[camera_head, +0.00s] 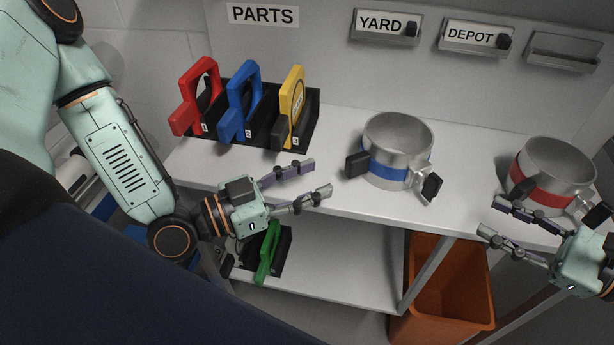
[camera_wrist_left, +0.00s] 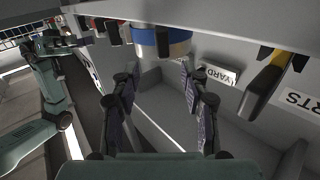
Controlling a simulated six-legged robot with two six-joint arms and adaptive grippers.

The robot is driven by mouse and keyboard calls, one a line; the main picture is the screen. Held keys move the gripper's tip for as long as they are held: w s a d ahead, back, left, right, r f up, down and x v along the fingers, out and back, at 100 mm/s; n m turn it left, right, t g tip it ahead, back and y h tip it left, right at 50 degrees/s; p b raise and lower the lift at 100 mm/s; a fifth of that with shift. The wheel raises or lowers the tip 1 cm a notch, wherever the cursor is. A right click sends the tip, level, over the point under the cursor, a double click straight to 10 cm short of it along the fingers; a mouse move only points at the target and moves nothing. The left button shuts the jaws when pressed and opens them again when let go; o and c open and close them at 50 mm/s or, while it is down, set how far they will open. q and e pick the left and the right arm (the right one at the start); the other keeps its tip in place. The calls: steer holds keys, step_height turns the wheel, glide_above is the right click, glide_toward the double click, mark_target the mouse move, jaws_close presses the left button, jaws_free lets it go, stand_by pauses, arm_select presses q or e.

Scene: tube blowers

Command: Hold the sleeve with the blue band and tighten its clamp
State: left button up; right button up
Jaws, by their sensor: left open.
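The metal sleeve with the blue band (camera_head: 398,172) stands upright on the white upper shelf. A black grip (camera_head: 357,165) sticks out at its left, and a clamp with a black knob (camera_head: 432,186) is at its front right. My left gripper (camera_head: 320,177) is open and empty, left of and in front of the sleeve, apart from it. In the left wrist view the blue-banded sleeve (camera_wrist_left: 180,37) shows at the top, beyond the open fingers (camera_wrist_left: 158,70). My right gripper (camera_head: 490,216) is open, fingers apart, in front of the red-banded sleeve.
The red-banded sleeve (camera_head: 560,195) stands at the right. A black rack (camera_head: 312,118) with red, blue and yellow handled tools stands at the back left. A green tool (camera_head: 268,253) lies on the lower shelf. An orange bin (camera_head: 450,285) is below. YARD (camera_head: 379,24) and DEPOT (camera_head: 470,36) labels are behind.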

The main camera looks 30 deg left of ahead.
mark_target(347, 165)
arm_select(q)
steer(key=shift+w+n, duration=0.3)
steer(key=shift+n, duration=0.2)
steer(key=shift+x, duration=3.8)
steer(key=shift+c, duration=0.3)
jaws_close()
